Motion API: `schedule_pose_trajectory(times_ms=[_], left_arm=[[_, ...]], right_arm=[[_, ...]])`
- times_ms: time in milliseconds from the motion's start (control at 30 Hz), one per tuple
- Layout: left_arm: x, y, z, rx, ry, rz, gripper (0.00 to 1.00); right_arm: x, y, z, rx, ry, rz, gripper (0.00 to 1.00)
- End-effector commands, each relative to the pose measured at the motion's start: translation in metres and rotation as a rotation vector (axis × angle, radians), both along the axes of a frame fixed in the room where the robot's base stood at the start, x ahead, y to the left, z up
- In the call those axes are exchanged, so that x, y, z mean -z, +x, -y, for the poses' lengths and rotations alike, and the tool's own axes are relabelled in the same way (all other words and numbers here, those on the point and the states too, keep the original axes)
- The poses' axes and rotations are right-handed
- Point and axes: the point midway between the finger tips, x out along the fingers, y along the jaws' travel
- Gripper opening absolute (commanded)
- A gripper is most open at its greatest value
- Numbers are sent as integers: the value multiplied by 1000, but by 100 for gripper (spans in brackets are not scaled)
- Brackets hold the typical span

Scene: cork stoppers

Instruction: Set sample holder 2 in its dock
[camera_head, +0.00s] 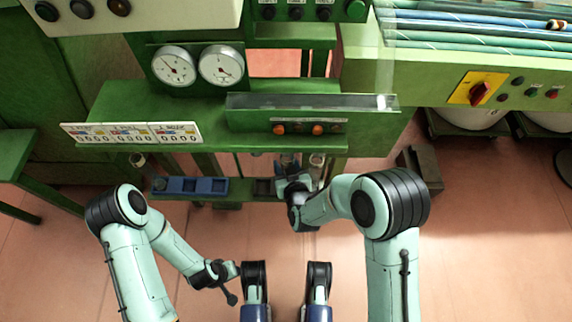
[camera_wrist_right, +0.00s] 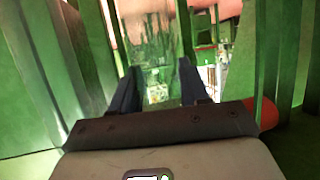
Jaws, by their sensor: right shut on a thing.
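My right gripper (camera_head: 285,160) reaches in under the green shelf in the head view. In the right wrist view its two dark fingers (camera_wrist_right: 158,82) are shut on a clear, glass-like sample holder (camera_wrist_right: 150,45); no number is readable on it. In the head view the held holder is too small to make out. A small dark dock-like block (camera_head: 264,187) lies just left of the gripper. A clear cup-like piece (camera_head: 316,160) shows just right of it. My left gripper (camera_head: 230,284) is low in the head view, away from the bench, and its fingers are unclear.
A blue tray (camera_head: 190,186) with compartments stands left of the dark block. Another small cup-like piece (camera_head: 138,160) is at the far left. The green shelf (camera_head: 190,125) overhangs the work spot. Green uprights (camera_wrist_right: 90,55) stand close beside the right gripper.

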Motion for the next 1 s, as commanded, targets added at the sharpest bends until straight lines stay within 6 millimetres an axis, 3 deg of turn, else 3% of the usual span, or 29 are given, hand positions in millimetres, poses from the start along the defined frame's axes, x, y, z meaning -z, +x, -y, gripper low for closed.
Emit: schedule_pose_trajectory(times_ms=[1000], left_arm=[[11, 2, 0, 0, 0, -1, 43]], right_arm=[[15, 0, 0, 0, 0, 1, 14]])
